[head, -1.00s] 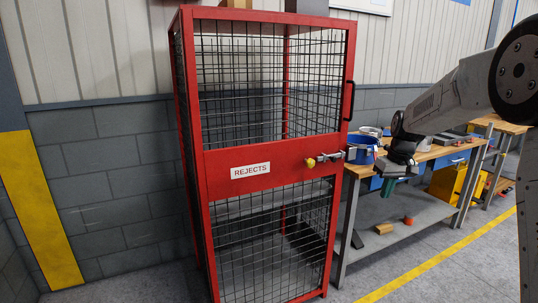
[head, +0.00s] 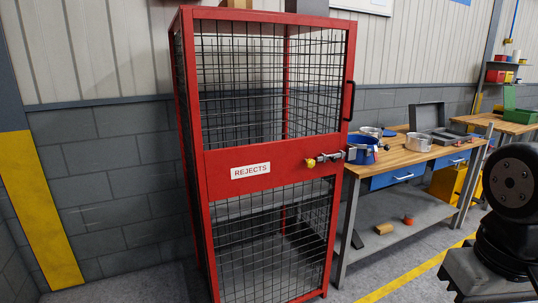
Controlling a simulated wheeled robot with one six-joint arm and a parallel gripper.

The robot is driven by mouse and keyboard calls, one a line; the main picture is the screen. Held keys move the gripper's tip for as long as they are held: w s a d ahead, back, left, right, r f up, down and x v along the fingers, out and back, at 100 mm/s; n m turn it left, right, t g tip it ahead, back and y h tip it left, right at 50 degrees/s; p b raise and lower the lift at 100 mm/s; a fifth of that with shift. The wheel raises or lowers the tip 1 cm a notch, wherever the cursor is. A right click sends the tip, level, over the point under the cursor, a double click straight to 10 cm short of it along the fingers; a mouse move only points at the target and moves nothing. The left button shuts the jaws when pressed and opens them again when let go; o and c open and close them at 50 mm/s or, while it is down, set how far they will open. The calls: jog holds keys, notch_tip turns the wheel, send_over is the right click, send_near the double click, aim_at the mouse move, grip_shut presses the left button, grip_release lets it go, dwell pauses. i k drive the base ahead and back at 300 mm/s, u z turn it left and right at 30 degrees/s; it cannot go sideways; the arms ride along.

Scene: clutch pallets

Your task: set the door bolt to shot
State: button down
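The red cage (head: 262,160) stands left of centre, with mesh panels and a "REJECTS" label (head: 250,171) on its middle rail. The door bolt (head: 330,156) is a small silver fitting at the right end of that rail. Its yellow knob (head: 311,162) is at the left end, and a metal piece sits at the right by the door edge. It is too small to tell whether the bolt's tip sits in that piece. My arm shows at the lower right, well apart from the bolt. My gripper is not in view.
A black handle (head: 348,100) is on the cage's right upright. A wooden workbench (head: 400,154) stands close to the right of the cage, with a blue pot (head: 364,149), a metal pot (head: 419,143) and an open grey case (head: 432,122). The floor in front is clear.

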aim_at(334, 158)
jog(key=k, duration=0.6)
jog(key=u, duration=0.6)
jog(key=i, duration=1.6)
jog(key=z, duration=0.45)
